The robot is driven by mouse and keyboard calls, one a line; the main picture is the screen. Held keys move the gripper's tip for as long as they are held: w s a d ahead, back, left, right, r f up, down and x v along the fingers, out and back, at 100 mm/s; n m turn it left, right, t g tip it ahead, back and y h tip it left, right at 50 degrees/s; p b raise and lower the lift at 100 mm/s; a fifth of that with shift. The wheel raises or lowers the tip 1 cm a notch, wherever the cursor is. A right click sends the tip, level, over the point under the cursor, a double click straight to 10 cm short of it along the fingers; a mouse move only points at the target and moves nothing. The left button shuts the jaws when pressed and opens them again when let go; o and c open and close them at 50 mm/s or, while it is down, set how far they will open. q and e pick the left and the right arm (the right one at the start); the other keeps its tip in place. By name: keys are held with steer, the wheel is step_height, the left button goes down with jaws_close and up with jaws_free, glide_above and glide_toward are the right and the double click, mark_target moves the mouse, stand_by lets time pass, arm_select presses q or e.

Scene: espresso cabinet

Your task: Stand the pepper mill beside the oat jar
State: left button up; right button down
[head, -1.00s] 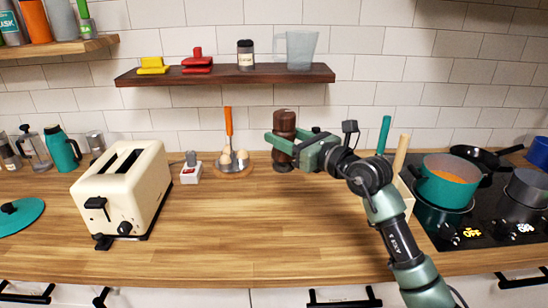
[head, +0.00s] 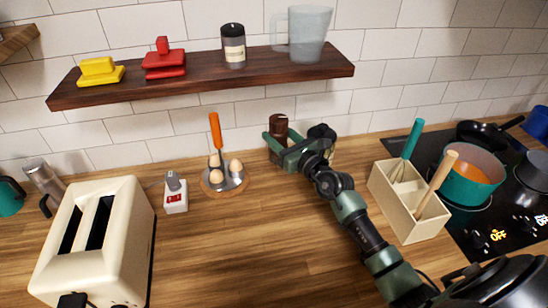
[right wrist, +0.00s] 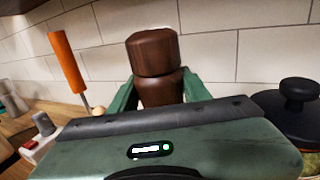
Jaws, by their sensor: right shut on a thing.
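The pepper mill (head: 277,124), dark brown wood with a rounded top, is upright at the back of the counter near the tiled wall. My right gripper (head: 281,143) is shut on it, with a finger on each side of its body in the right wrist view (right wrist: 160,92). The mill's base is hidden, so I cannot tell whether it touches the counter. A jar with a black knobbed lid (right wrist: 298,100), likely the oat jar, stands just right of the mill; my gripper and arm partly hide it in the head view. My left gripper is out of view.
A plate with eggs (head: 236,182) and an orange-handled utensil stand left of the mill. A utensil box (head: 414,222) and the stove with pots are to the right. A toaster (head: 98,240) is at left. A shelf (head: 190,80) hangs above; the middle counter is clear.

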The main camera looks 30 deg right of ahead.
mark_target(273, 158)
step_height(273, 158, down, 2)
steer(key=shift+s+d+f+b, duration=0.1)
steer(key=shift+s+f+b, duration=0.05)
steer(key=shift+f+b, duration=0.15)
steer(key=f, duration=0.2)
steer(key=f+b, duration=0.1)
steer(key=shift+w+f, duration=0.2)
steer(key=shift+f, duration=0.15)
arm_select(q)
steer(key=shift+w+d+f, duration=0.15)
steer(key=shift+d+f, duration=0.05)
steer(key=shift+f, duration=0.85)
arm_select(e)
steer(key=shift+f, duration=0.2)
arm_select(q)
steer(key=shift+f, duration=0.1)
arm_select(e)
steer(key=shift+f, duration=0.1)
steer(key=c, duration=0.7)
jaws_free()
steer(key=shift+s+f, duration=0.1)
steer(key=shift+f, duration=0.05)
